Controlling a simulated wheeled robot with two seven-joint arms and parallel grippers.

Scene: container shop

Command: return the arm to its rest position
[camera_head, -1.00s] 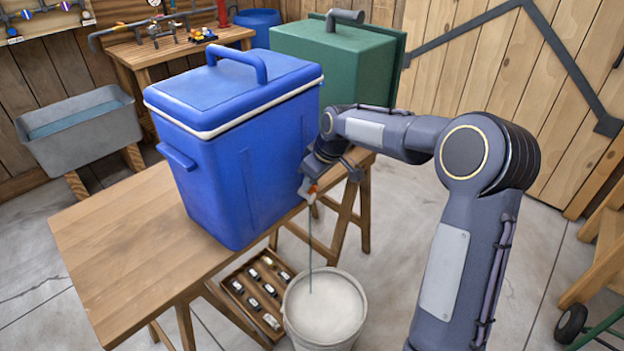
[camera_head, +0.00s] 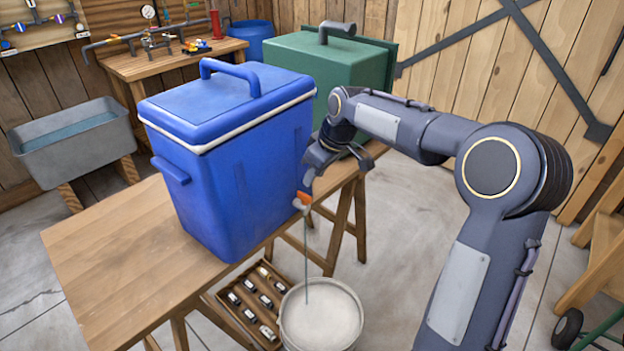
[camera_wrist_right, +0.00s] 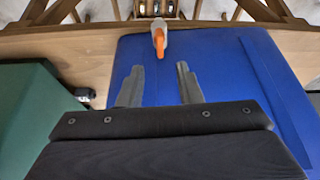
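My right gripper (camera_head: 308,183) is beside the right face of the blue cooler (camera_head: 240,190), just above its tap. In the right wrist view its two fingers (camera_wrist_right: 160,85) are spread apart with nothing between them. The tap (camera_head: 302,201), white with an orange lever, also shows in that view beyond the fingertips (camera_wrist_right: 159,38), with a gap between. A thin line like a stream runs from the tap down into the white bucket (camera_head: 289,338) on the floor. My left gripper is not in view.
The cooler stands on a wooden trestle table (camera_head: 110,260). A green box (camera_head: 330,60) is behind it, close to my right forearm. A wooden tray (camera_head: 225,312) of small bottles sits below, left of the bucket. Open floor (camera_head: 410,230) lies right of the table.

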